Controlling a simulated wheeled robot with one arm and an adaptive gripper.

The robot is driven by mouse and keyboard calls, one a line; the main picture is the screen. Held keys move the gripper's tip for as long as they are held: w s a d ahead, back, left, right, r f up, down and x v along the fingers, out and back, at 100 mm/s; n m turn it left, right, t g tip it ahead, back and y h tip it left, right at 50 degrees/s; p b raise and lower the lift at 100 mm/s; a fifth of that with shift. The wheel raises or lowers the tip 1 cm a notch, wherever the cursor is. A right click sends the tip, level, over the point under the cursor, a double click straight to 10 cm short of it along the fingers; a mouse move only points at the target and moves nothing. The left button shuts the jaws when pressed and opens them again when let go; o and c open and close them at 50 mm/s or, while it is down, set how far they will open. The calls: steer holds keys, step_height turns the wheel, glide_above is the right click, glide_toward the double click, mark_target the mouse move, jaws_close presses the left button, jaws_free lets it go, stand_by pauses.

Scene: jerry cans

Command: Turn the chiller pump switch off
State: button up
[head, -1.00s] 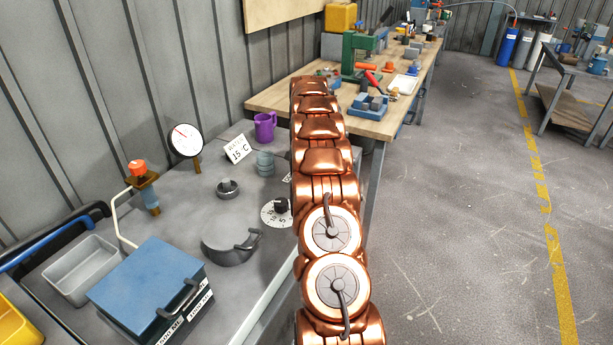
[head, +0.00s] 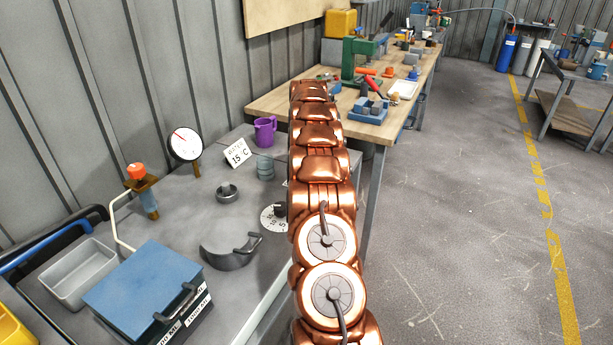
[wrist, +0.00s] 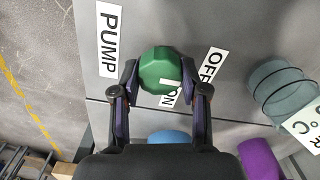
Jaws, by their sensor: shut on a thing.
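The pump switch is a green faceted knob (wrist: 157,68) in the wrist view, on the grey bench top. A white mark on its face lies toward the ON label (wrist: 171,97), which is partly covered by the knob and a finger. The OFF label (wrist: 211,64) is to the right of the knob, and the PUMP label (wrist: 109,39) is to its left. My gripper (wrist: 162,82) is shut on the knob, one finger on each side. In the head view my copper arm hides the knob and the gripper.
A purple mug (head: 265,130), a water card (head: 238,153), a ribbed grey-blue cylinder (head: 265,166) and a numbered dial (head: 274,217) stand near my arm. A round gauge (head: 186,144) and a blue-lidded box (head: 142,290) are farther left. The floor (head: 450,220) at right is clear.

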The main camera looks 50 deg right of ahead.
steer(key=o, duration=1.1)
steer(key=shift+o, duration=0.2)
step_height(320, 180, up, 5)
steer(key=shift+w+r, duration=0.1)
steer(key=shift+r, duration=1.15)
